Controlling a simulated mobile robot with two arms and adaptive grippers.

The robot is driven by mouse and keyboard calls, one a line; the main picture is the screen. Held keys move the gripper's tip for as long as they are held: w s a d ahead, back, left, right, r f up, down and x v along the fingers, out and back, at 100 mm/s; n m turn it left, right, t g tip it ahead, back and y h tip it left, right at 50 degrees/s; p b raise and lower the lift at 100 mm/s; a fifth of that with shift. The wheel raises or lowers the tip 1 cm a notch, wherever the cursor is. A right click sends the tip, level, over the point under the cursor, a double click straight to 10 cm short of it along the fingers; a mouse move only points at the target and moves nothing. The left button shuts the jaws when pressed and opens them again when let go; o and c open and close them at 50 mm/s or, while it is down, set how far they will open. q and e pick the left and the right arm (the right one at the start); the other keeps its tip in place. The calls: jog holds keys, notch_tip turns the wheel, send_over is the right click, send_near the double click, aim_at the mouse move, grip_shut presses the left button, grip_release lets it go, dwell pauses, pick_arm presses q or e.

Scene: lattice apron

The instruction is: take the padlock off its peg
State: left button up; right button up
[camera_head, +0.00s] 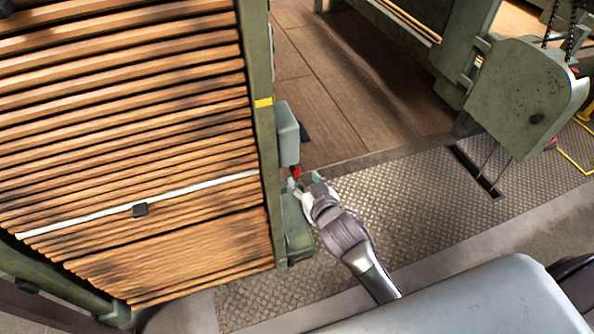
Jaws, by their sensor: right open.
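My right gripper (303,183) reaches in from the lower right, its fingertips at the right edge of the slatted wooden panel. It is open. A small red thing (295,170), which may be the padlock, shows right at its fingertips, below a grey-green box (287,134). I cannot tell whether the fingers touch it. The peg cannot be made out; the fingers and the small size hide it. My left gripper is not in view.
The slatted wooden panel (130,120) in a green frame fills the left. Below the red thing is a green block (297,228). Patterned metal floor (420,195) lies to the right. A green machine housing (525,95) with chains stands at the upper right.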

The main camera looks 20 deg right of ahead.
aim_at(297, 171)
jog(key=x, duration=0.7)
jog(key=shift+w+f, duration=0.15)
jog(key=shift+w, duration=0.1)
grip_shut()
dwell(0.6)
